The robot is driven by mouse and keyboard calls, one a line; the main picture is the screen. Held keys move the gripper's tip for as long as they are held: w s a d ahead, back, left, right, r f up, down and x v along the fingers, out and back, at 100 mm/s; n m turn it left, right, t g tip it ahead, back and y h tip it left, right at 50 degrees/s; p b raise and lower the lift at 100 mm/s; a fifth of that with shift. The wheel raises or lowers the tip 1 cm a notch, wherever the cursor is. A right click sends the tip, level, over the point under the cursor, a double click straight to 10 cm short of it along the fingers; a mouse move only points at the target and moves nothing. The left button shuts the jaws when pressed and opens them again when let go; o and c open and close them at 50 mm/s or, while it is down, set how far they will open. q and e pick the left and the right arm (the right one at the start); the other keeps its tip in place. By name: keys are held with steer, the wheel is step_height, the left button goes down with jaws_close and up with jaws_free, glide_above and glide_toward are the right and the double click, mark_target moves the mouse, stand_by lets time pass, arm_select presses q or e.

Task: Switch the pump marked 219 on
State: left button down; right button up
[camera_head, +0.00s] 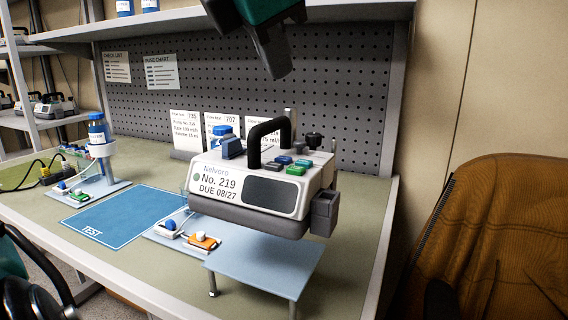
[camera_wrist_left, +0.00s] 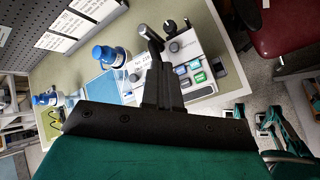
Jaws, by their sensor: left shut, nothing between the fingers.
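The pump marked No. 219 (camera_head: 215,190) stands at the front of the bench, with a white front and a dark, blank screen (camera_head: 269,193). Its black handle (camera_head: 256,145) arches over the top. Blue and green buttons (camera_head: 296,170) and a dark knob (camera_head: 313,139) sit on its top right. The pump also shows in the left wrist view (camera_wrist_left: 186,46), with its buttons (camera_wrist_left: 200,78) beside my fingers. My left gripper (camera_head: 277,72) hangs above the pump, apart from it, shut and empty; it also shows in the wrist view (camera_wrist_left: 158,66). My right gripper is not in view.
A light blue stand (camera_head: 265,268) juts out below the pump. A blue TEST mat (camera_head: 125,215) lies left. Small blue and orange switch boxes (camera_head: 203,242) are in front of the pump. A bottle holder (camera_head: 102,150) stands further left. Cards and pegboard (camera_head: 250,90) are behind; a brown chair (camera_head: 505,240) is right.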

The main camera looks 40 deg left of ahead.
mark_target(274, 166)
arm_select(q)
steer(key=shift+f, duration=0.15)
step_height(274, 166, down, 9)
steer(key=b, duration=0.7)
steer(key=shift+s, duration=0.15)
steer(key=shift+r, duration=0.2)
stand_by(1.1)
stand_by(0.5)
steer(key=shift+f+b, duration=0.45)
steer(key=shift+b, duration=0.25)
